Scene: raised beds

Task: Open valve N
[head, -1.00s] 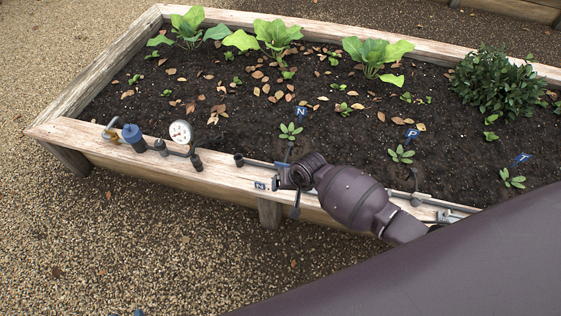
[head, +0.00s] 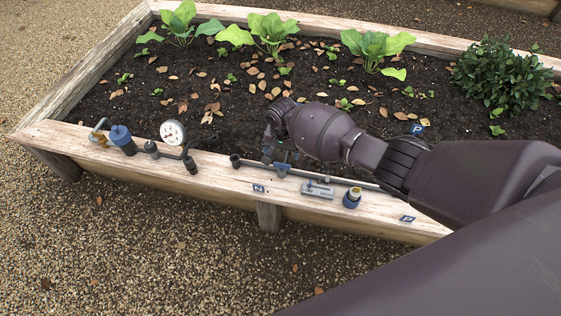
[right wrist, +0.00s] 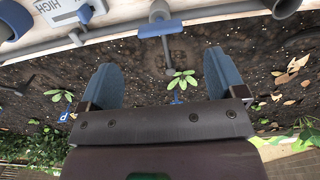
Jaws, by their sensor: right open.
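The N label (head: 259,188) is on the front board of the raised bed. Just right of it, on the pipe along the board, a small blue-grey fitting (head: 281,168) appears to be valve N. My left gripper is out of view.
A seedling (right wrist: 182,80) grows in the soil behind.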

